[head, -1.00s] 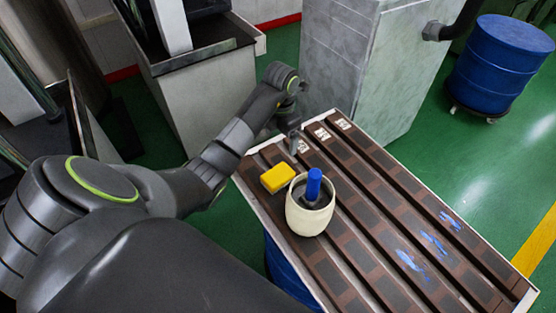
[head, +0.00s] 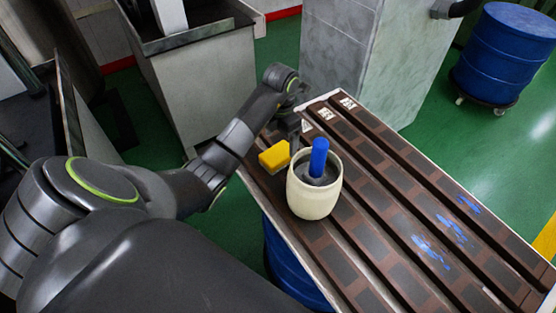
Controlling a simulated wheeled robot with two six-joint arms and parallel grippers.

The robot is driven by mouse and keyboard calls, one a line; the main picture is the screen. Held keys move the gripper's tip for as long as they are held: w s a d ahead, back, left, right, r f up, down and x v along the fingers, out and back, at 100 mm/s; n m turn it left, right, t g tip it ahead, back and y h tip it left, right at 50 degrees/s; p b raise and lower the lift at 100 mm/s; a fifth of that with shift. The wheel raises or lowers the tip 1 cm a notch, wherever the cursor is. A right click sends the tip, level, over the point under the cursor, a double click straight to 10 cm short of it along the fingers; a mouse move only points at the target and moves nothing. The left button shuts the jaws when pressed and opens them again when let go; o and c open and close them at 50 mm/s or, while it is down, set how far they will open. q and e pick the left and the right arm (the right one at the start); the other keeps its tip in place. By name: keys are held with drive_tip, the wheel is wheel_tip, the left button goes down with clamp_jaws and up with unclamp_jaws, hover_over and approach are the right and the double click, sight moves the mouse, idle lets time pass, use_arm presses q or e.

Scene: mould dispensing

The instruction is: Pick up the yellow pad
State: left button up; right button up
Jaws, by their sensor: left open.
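The yellow pad (head: 274,157) lies on the left part of the brown slatted table top, just left of a cream pot. My left gripper (head: 292,143) points down right behind the pad's right end, close to it; I cannot tell whether it touches. Its fingers are small and partly hidden by the pad and the pot, and it holds nothing that I can see. My right gripper is not in view.
The cream pot (head: 313,198) with a blue-handled tool (head: 318,158) in it stands beside the pad. The slatted table (head: 400,215) is clear to the right, with blue smears. A grey cabinet (head: 375,65) stands behind, and a blue drum (head: 502,52) at the far right.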

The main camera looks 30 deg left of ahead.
sight(280, 151)
use_arm(q)
drive_tip(key=shift+s+f+b, duration=0.1)
drive_tip(key=shift+f+b, duration=0.2)
drive_tip(key=shift+f, duration=0.3)
drive_tip(key=shift+s+f+p, duration=0.2)
drive_tip(key=shift+f+p, duration=0.1)
drive_tip(key=shift+f, duration=1.8)
drive_tip(key=c, duration=1.1)
wheel_tip(280, 151, up, 5)
drive_tip(key=shift+w+f, duration=0.1)
wheel_tip(280, 151, up, 4)
drive_tip(key=p, duration=0.3)
drive_tip(key=shift+f+p, duration=0.15)
drive_tip(key=shift+p, duration=0.2)
drive_tip(key=shift+r+p, duration=0.8)
